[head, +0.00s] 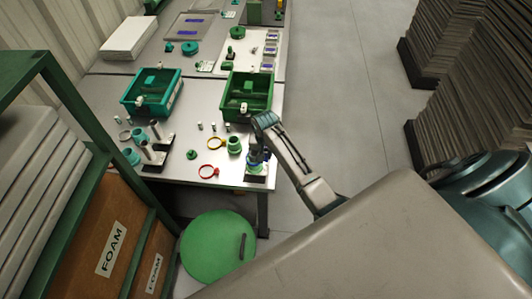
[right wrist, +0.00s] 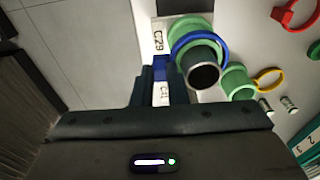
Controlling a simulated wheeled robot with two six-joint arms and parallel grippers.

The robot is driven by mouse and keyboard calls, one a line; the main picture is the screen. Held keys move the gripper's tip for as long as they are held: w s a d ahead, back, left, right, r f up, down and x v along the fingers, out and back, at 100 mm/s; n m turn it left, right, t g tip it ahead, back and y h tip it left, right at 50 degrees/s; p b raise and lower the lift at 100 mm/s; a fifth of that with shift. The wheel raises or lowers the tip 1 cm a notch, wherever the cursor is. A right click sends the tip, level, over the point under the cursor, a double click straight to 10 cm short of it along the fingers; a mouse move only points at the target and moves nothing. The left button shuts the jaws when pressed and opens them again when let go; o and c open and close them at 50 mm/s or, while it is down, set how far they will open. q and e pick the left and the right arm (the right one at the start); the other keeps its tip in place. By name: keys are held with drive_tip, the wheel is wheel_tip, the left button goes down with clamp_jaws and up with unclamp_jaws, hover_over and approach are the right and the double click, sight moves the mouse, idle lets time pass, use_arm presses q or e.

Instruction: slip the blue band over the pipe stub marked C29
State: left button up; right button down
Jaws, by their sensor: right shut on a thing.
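My right gripper (right wrist: 162,72) is shut on the tab of the blue band (right wrist: 226,52). The band's ring lies around the dark, open-ended pipe stub (right wrist: 203,78), whose end shows through it in the right wrist view. A green collar (right wrist: 190,27) sits at the stub's base, next to the label C29 (right wrist: 158,38). How far down the band sits is hard to tell. In the head view my right gripper (head: 262,148) is over the stub at the table's right front corner, hiding much of it. My left gripper is not in view.
A red band (head: 208,171), a yellow band (head: 215,142) and a green fitting (head: 234,145) lie left of the stub. Green (head: 246,95) and teal (head: 151,93) bins stand behind. A green round lid (head: 218,246) is below the table's front edge.

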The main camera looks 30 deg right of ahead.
drive_tip(key=shift+f, duration=0.2)
idle(0.5)
drive_tip(key=shift+f, duration=0.3)
drive_tip(key=shift+f, duration=0.15)
drive_tip(key=shift+f, duration=0.35)
drive_tip(key=shift+f, duration=0.7)
idle(0.8)
drive_tip(key=c, duration=1.4)
unclamp_jaws()
drive_tip(key=shift+o, duration=0.2)
drive_tip(key=shift+s, duration=0.15)
drive_tip(key=shift+c, duration=0.5)
drive_tip(key=o, duration=0.3)
